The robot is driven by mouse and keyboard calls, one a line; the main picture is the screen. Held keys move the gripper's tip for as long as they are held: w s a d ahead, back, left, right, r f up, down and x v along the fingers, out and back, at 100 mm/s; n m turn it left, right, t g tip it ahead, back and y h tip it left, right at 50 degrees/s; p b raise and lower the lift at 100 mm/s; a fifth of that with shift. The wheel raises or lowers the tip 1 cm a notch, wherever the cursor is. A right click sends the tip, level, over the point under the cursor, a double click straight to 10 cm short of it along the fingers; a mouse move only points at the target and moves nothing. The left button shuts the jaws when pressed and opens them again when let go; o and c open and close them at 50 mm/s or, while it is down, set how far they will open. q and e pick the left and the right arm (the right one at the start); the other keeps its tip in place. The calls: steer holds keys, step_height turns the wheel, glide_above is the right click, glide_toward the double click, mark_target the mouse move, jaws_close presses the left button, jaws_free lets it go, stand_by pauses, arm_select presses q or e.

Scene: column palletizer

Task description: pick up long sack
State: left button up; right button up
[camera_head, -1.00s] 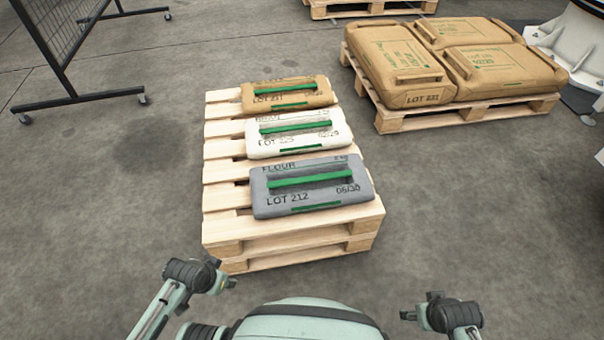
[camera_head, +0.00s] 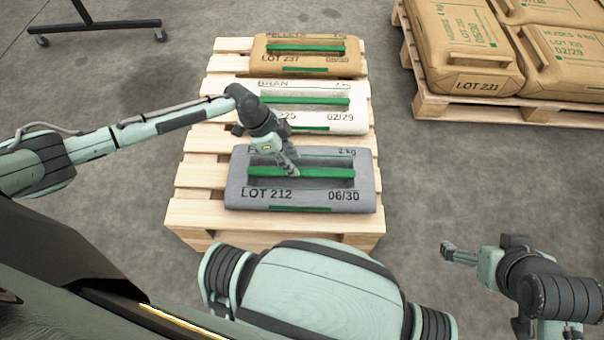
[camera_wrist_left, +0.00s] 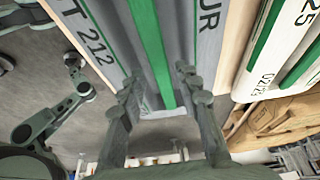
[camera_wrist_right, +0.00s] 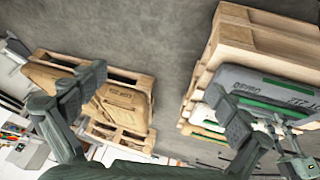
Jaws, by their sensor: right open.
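A grey flour sack (camera_head: 325,184) marked LOT 212 lies at the front of the near pallet, with a green strap handle (camera_head: 320,173) along its top. Behind it lie a white bran sack (camera_head: 340,116) and a brown pellets sack (camera_head: 306,59). Which one is called long is not clear. My left gripper (camera_head: 288,163) is over the grey sack's upper left part, pointing down. In the left wrist view its fingers (camera_wrist_left: 157,80) are apart, with the green strap (camera_wrist_left: 152,55) showing between them; contact is unclear. My right gripper (camera_head: 450,252) is open and empty, right of the pallet.
The near wooden pallet stack (camera_head: 195,205) has bare slats at its left. A second pallet (camera_head: 500,110) with large brown sacks (camera_head: 468,45) stands at the back right. A wheeled rack (camera_head: 98,26) is at the back left. Grey floor is clear between the pallets.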

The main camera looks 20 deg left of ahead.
mark_target(302, 170)
arm_select(q)
steer(key=x, duration=0.4)
steer(key=shift+s+b, duration=0.15)
steer(key=shift+b, duration=0.15)
steer(key=shift+d+f, duration=0.15)
steer(key=shift+f, duration=0.3)
jaws_close()
arm_select(e)
steer(key=shift+w+a+r+t+y, duration=0.3)
steer(key=shift+w+a+t, duration=0.2)
steer(key=shift+w+a, duration=0.3)
steer(key=shift+w+a+r+t+y, duration=0.2)
steer(key=shift+w+a+r+t, duration=0.3)
steer(key=shift+w, duration=0.45)
steer(key=shift+f, duration=0.1)
arm_select(q)
steer(key=shift+w+r, duration=0.25)
steer(key=shift+w, duration=0.05)
